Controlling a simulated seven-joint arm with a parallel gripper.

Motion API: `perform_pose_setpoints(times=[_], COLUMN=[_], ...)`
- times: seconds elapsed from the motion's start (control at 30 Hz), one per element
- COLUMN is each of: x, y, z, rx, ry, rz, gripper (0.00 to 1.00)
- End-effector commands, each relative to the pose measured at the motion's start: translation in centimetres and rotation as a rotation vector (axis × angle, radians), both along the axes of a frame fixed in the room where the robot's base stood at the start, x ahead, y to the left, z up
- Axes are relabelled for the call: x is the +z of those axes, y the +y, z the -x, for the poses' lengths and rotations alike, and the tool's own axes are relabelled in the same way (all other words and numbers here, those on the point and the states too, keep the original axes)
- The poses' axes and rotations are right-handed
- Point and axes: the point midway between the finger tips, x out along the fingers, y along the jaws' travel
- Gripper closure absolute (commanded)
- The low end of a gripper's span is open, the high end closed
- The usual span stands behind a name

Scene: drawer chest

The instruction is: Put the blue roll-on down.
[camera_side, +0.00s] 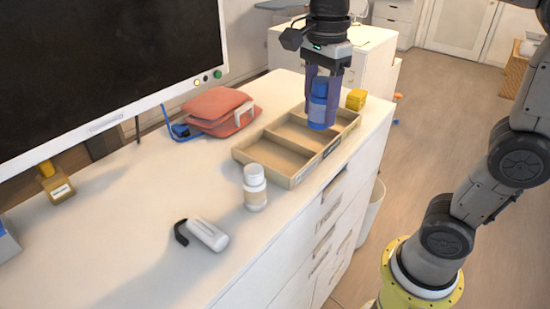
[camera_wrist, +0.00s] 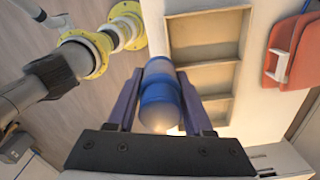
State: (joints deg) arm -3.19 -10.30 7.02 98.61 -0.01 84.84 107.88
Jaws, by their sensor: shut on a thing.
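The blue roll-on (camera_side: 320,104) is upright between the fingers of my gripper (camera_side: 322,90). In the side view it hangs over the far right part of a tan compartment tray (camera_side: 262,168), and I cannot tell whether its base touches the tray. In the wrist view the roll-on (camera_wrist: 160,95) sits between the two purple fingers of my gripper (camera_wrist: 160,100). The tray (camera_wrist: 208,10) lies beyond it there, and the compartments in sight look empty.
A white bottle (camera_side: 255,188) stands close to the tray's near corner. A white device with a dark hook (camera_side: 208,235) lies nearer. A red pouch (camera_side: 217,108) lies left of the tray, and a yellow object (camera_side: 356,99) is behind it. A monitor (camera_side: 100,60) stands at left.

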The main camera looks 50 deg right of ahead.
Motion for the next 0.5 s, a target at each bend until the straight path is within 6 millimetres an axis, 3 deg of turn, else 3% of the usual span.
perform_pose_setpoints(times=[0.17,0.5], x=[-0.7,-4.2], y=[-0.5,-0.1], z=[-1.8,-9.4], rx=[-0.02,-0.019], ry=[0.0,0.0], rz=[0.0,0.0], gripper=[1.0,1.0])
